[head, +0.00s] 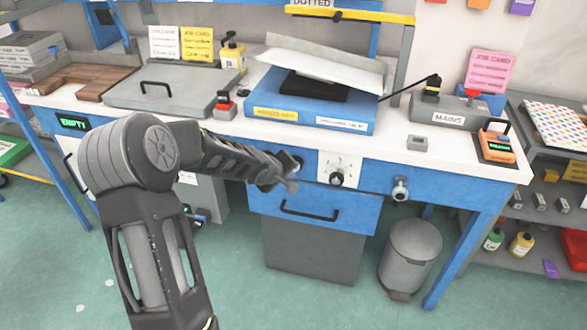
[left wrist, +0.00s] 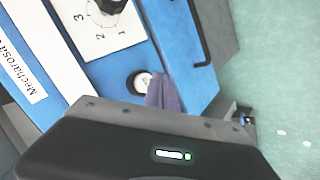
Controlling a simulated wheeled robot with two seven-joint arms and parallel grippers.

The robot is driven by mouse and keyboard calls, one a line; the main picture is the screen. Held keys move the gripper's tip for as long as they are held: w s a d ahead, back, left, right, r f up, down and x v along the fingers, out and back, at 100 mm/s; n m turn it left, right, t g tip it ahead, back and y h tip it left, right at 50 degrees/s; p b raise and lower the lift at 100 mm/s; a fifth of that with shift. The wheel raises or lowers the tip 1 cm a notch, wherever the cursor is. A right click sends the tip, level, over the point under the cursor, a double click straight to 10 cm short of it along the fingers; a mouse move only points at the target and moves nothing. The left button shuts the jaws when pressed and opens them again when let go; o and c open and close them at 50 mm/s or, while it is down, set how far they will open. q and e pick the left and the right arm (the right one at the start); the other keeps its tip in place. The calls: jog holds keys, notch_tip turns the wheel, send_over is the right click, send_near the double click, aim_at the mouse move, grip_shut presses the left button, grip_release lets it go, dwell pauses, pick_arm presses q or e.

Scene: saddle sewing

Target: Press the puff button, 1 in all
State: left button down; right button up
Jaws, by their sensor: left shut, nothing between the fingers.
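A round white push button in a dark ring (left wrist: 144,83) sits on the blue front panel of the bench, beside the numbered dial plate (left wrist: 112,22). Its lettering is too small to read, so I cannot confirm that it is the puff button. In the head view the dial plate (head: 339,170) shows just right of my gripper. My left gripper (head: 291,186) is shut and empty in front of the panel. In the left wrist view its closed fingertips (left wrist: 165,92) are right beside the button; I cannot tell whether they touch it. My right gripper is not in view.
A drawer with a black handle (head: 310,211) lies just below my gripper. A valve-like knob (head: 400,190) sticks out of the panel to the right. A grey bin (head: 410,256) stands on the floor. The blue press (head: 311,112) stands on the bench above.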

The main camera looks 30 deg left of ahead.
pick_arm(q)
jog(key=s, duration=0.1)
jog(key=s+d, duration=0.1)
jog(key=s, duration=0.1)
jog(key=s+b, duration=0.1)
jog(key=shift+s+d, duration=0.25)
jog(key=shift+d, duration=0.05)
dwell(0.8)
jog(key=s+d+f+m+g+h+p, duration=0.2)
jog(key=s+d+f+m, duration=0.2)
jog(key=d+f, duration=0.45)
jog(key=s+d+f+m+g+h+p, duration=0.15)
jog(key=s+d+f+m, duration=0.4)
jog(key=d, duration=0.65)
jog(key=s+d+f+m+g+h+p, duration=0.1)
jog(key=s+d+f+g+p, duration=0.1)
jog(key=s+d, duration=0.5)
jog(key=s+d+f+m+g+h+p, duration=0.1)
jog(key=s+d+f+g+p, duration=0.1)
jog(key=s+d, duration=0.5)
jog(key=s+f+g, duration=0.1)
jog(key=s, duration=0.2)
jog(key=shift+d, duration=0.4)
